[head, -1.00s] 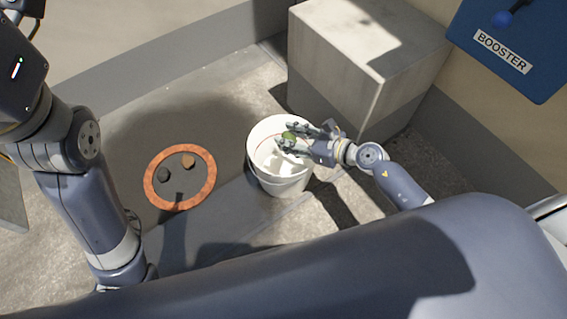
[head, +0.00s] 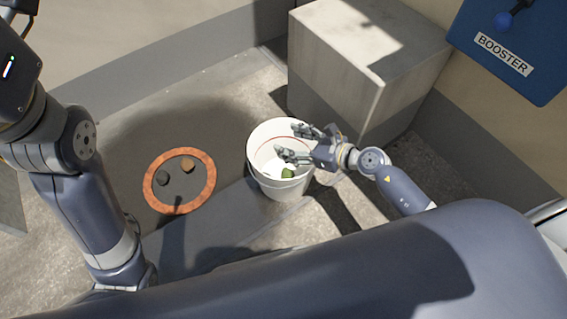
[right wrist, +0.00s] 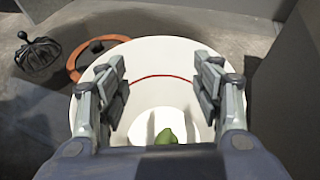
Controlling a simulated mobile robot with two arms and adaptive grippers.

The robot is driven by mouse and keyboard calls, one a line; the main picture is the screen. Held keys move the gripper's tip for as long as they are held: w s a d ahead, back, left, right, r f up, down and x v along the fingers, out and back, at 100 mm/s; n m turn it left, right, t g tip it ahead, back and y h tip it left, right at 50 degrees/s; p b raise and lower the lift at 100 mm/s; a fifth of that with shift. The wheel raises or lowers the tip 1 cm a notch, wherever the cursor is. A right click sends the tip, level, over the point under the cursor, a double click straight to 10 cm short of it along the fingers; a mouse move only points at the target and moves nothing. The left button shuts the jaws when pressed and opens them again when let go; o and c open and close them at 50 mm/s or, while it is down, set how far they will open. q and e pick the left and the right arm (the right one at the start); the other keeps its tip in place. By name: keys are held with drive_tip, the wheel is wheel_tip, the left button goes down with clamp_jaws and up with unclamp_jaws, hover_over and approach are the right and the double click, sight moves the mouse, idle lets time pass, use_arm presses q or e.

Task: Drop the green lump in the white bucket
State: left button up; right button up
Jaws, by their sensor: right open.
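The white bucket (head: 264,184) stands upright on the floor, in the middle of the head view. The green lump (head: 288,174) shows within its mouth, near the front rim, apart from my fingers. In the right wrist view the lump (right wrist: 166,137) lies low between and beyond the fingertips, against the white inside. I cannot tell whether it rests on the bottom. My right gripper (head: 294,143) is open and empty over the bucket's mouth. Its two fingers stand wide apart in the right wrist view (right wrist: 163,85). My left arm shows at the left, but its gripper is not identifiable.
A concrete block (head: 335,80) stands close behind the bucket. A blue BOOSTER panel (head: 520,50) is at upper right.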

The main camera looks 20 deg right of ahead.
drive_tip(key=v, duration=1.1)
drive_tip(key=shift+s+r, duration=0.2)
